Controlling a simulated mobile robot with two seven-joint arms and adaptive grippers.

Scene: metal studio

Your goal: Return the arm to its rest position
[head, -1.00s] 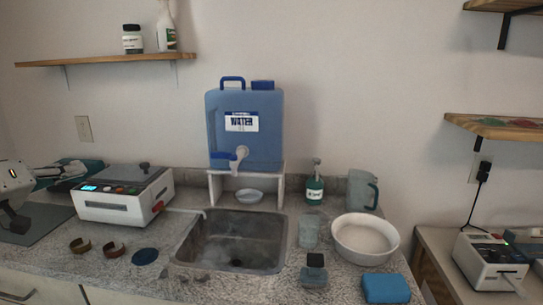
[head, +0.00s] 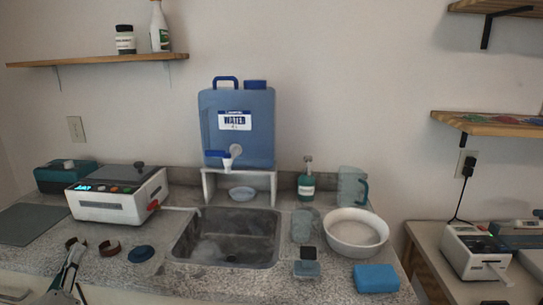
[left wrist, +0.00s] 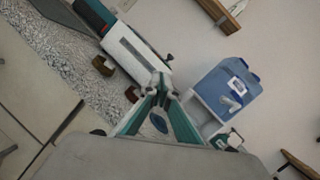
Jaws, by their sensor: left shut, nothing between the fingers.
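My left gripper (head: 74,247) is at the lower left of the head view, with its fingers pointing up toward the counter's front edge near two brown curved pieces. In the left wrist view its fingertips (left wrist: 163,84) meet at the middle of the picture, shut with nothing between them. A blue round disc (head: 141,254) lies on the counter to the right of the gripper and shows between the finger links in the left wrist view (left wrist: 158,122). My right gripper is not in view.
The counter holds a white device (head: 118,205), a sink (head: 226,240), a blue water container (head: 237,130) on a stand, a white bowl (head: 356,252) and a blue sponge-like block (head: 376,279). A brown curved piece (head: 109,248) lies near the gripper. Space above the counter's front is clear.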

